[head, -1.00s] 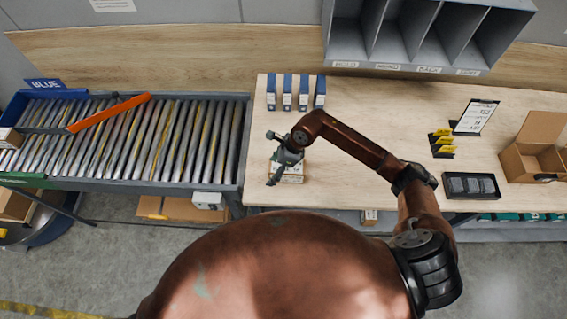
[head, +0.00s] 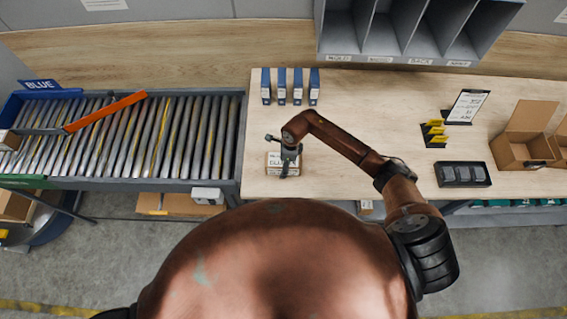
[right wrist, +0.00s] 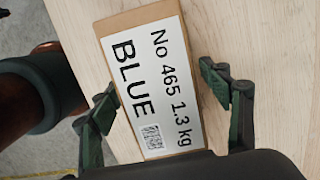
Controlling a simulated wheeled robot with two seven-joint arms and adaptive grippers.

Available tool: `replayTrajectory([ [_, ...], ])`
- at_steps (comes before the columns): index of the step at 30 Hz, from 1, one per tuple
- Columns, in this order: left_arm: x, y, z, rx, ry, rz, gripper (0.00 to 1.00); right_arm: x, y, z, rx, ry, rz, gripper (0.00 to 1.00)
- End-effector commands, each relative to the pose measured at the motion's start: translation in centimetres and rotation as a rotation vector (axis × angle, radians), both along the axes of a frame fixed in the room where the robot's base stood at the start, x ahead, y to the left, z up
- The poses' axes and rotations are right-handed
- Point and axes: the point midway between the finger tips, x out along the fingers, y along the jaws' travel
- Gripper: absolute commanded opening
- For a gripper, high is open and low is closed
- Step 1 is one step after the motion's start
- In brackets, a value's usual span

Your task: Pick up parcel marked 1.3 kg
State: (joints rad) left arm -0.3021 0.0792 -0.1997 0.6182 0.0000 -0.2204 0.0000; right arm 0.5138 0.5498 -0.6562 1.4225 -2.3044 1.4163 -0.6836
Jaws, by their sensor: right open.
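The parcel (right wrist: 125,24) is a narrow brown box with a white label reading "No 465 1.3 kg BLUE" in the right wrist view. In the head view the parcel (head: 275,170) lies on the wooden table near its front left edge, partly hidden under my gripper. My right gripper (head: 288,168) is over the parcel. In the right wrist view its open fingers (right wrist: 163,93) stand on either side of the box, with no clear contact on it. My left gripper is not in view.
A roller conveyor (head: 244,120) with a BLUE sign (head: 39,85) and an orange bar (head: 106,111) adjoins the table's left. Several blue binders (head: 282,86) stand behind the parcel. A black tray (head: 462,174) and an open carton (head: 520,150) are at right. The table's middle is clear.

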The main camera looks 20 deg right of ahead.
Motion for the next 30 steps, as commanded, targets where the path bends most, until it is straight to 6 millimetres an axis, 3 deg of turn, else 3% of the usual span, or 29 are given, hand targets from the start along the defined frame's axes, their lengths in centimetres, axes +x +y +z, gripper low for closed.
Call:
replayTrajectory([
  [4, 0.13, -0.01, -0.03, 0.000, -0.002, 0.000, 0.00, -0.02, -0.12, -0.02, 0.000, -0.001, -0.001, 0.71],
  [30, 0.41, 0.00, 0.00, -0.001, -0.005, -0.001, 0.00, -0.02, -0.10, 0.03, 0.000, 0.000, -0.001, 0.11],
])
